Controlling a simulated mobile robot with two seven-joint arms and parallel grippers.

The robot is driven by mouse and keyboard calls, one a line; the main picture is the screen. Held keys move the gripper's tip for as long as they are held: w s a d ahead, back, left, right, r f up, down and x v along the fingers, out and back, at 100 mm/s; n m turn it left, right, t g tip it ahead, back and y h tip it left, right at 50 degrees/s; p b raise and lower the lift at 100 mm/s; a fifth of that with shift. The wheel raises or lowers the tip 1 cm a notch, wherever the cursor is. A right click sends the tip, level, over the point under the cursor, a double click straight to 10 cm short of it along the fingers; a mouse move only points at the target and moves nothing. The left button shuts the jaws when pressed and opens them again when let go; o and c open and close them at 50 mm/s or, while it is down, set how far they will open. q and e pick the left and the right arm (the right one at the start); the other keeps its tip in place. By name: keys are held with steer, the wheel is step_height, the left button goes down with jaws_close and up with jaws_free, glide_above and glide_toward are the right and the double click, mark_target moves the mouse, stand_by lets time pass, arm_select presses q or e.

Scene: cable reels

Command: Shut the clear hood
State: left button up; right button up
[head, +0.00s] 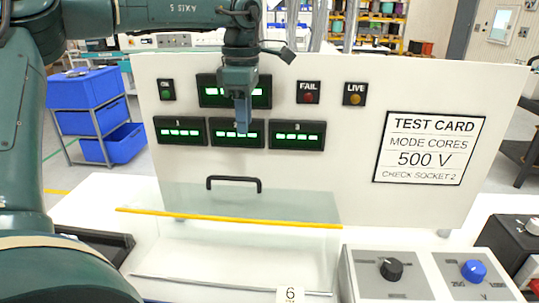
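The clear hood (290,203) is a see-through panel low in the middle of the head view, in front of the white test board. It has a black bar handle (234,179) and a yellow strip (230,218) along one edge. The hood appears raised, with the clear-walled space below it visible. My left gripper (243,128) points down above the handle, apart from it in the picture, and covers part of the board's displays. Its fingers overlap in this view, so their opening cannot be judged. No object shows in it. My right gripper is not in view.
The white board (345,105) stands behind, with green displays, FAIL and LIVE lamps and a test card (430,147). A control box with a black knob (391,269) and a blue knob (473,271) stands at front right. Blue bins (95,120) are at the back left.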

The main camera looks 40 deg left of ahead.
arm_select(q)
steer(key=f+p, duration=0.1)
steer(key=f, duration=0.5)
steer(key=f+p, duration=0.1)
steer(key=f, duration=0.6)
steer(key=shift+w+a, duration=0.1)
steer(key=shift+w, duration=0.1)
jaws_close()
